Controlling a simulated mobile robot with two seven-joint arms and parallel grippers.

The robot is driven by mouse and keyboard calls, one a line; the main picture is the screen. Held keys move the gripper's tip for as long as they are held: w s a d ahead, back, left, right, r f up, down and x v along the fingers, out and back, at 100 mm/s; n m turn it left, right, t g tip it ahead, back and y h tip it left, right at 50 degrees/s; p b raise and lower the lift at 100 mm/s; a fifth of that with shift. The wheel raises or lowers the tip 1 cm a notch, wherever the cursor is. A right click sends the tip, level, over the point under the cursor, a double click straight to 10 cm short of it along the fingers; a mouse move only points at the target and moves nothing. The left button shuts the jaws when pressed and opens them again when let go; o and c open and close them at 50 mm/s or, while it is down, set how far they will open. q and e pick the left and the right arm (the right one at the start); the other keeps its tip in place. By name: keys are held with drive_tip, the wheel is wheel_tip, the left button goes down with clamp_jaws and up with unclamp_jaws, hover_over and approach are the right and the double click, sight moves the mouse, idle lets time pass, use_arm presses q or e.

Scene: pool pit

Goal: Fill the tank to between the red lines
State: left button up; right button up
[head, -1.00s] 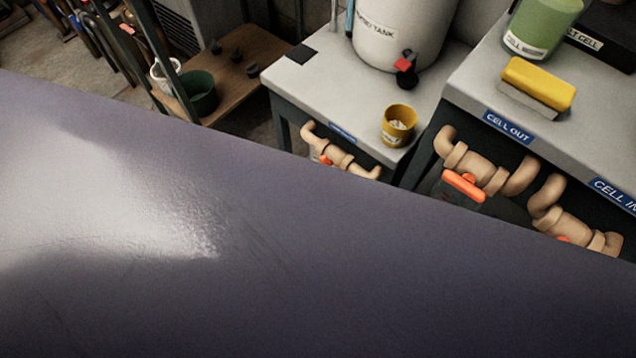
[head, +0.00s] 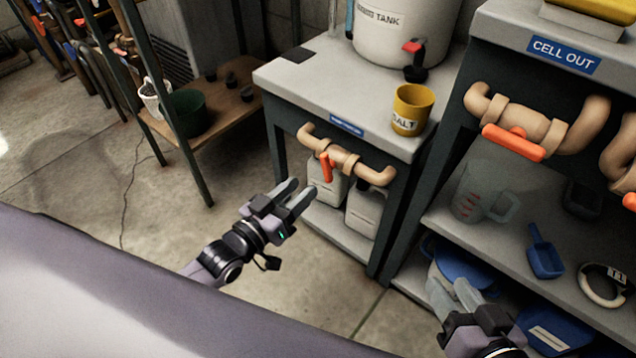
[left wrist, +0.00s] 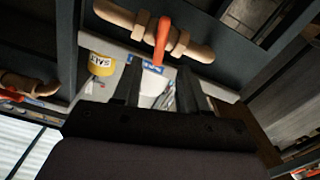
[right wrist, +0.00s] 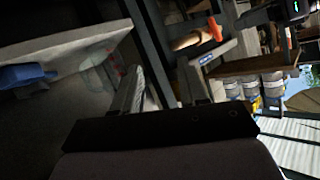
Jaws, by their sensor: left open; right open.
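The white tank (head: 400,40), its label partly readable as "TANK", stands on the grey bench (head: 310,80) in the head view, its top cut off. A black tap with a red lever (head: 414,60) is on its front. I cannot make out red lines on it. A tan pipe with an orange valve handle (head: 326,167) runs below the bench top; the handle also shows in the left wrist view (left wrist: 163,40). My left gripper (head: 298,195) is open and empty, in front of and below that handle, apart from it. My right gripper (head: 456,298) is open and empty before the right-hand shelf.
A yellow SALT cup (head: 411,109) stands on the bench corner. The right bench has a "CELL OUT" pipe with an orange handle (head: 513,142). Below are a clear jug with red marks (head: 478,195) and a blue scoop (head: 544,252). A dark post (head: 160,95) stands left.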

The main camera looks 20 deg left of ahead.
sight(323, 168)
use_arm(q)
drive_tip(key=b+x, duration=0.2)
drive_tip(key=x, duration=0.3)
drive_tip(key=shift+w, duration=0.15)
drive_tip(key=shift+x, duration=0.8)
use_arm(e)
drive_tip(key=shift+w+a+f+y, duration=0.15)
drive_tip(key=shift+a+y, duration=0.15)
drive_tip(key=shift+a, duration=0.2)
drive_tip(key=shift+w+a+f+y, duration=0.1)
drive_tip(key=shift+a+y, duration=0.2)
drive_tip(key=shift+a, duration=0.15)
drive_tip(key=shift+r, duration=0.1)
